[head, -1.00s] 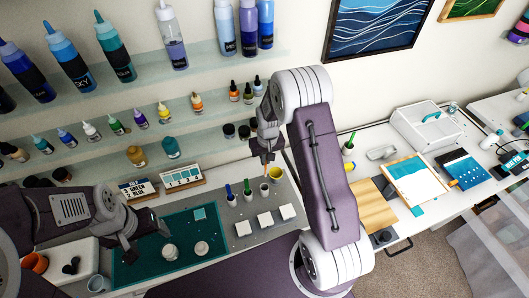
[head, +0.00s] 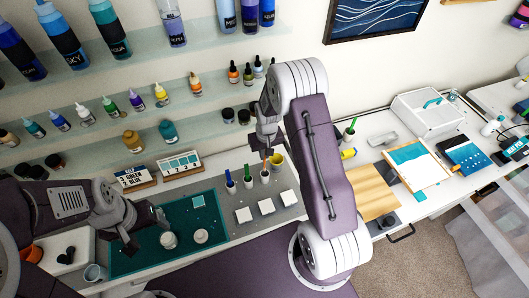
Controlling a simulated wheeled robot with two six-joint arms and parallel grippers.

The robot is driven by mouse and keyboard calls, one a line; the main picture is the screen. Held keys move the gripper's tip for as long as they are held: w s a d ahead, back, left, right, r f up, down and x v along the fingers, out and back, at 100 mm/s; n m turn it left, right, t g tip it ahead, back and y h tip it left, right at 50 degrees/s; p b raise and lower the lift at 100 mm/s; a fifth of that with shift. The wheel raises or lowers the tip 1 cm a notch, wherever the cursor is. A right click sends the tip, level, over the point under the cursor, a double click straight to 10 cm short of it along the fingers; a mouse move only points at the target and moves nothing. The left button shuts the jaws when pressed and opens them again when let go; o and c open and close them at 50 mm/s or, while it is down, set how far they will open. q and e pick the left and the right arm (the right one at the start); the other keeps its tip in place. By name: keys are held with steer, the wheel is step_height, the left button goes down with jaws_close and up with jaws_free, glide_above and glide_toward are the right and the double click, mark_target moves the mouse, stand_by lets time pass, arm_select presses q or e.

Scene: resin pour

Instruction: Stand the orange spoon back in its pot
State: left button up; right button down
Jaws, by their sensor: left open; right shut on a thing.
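The orange spoon (head: 265,164) is upright under my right gripper (head: 266,148), which is shut on its upper part. Its lower end is at the mouth of a small white pot (head: 265,178), the rightmost of three in a row; I cannot tell how deep it is inside. The blue spoon (head: 229,176) and the green spoon (head: 247,170) stand in the other two pots. My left gripper (head: 146,228) is open and empty over the teal mat, close to two clear cups.
A yellow cup (head: 277,160) stands just behind the orange spoon's pot. White square tiles (head: 266,207) lie in front of the pots on the grey mat. Two clear cups (head: 201,236) stand on the teal mat (head: 140,262). Shelves of bottles are behind.

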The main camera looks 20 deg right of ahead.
steer(key=f+b, duration=0.2)
steer(key=f, duration=0.1)
steer(key=shift+d+f, duration=0.15)
steer(key=shift+d, duration=0.05)
step_height(320, 180, down, 2)
steer(key=shift+a+b, duration=0.15)
steer(key=shift+b, duration=0.65)
steer(key=shift+f, duration=0.25)
steer(key=shift+w, duration=0.1)
steer(key=c, duration=1.5)
jaws_free()
steer(key=shift+r, duration=0.1)
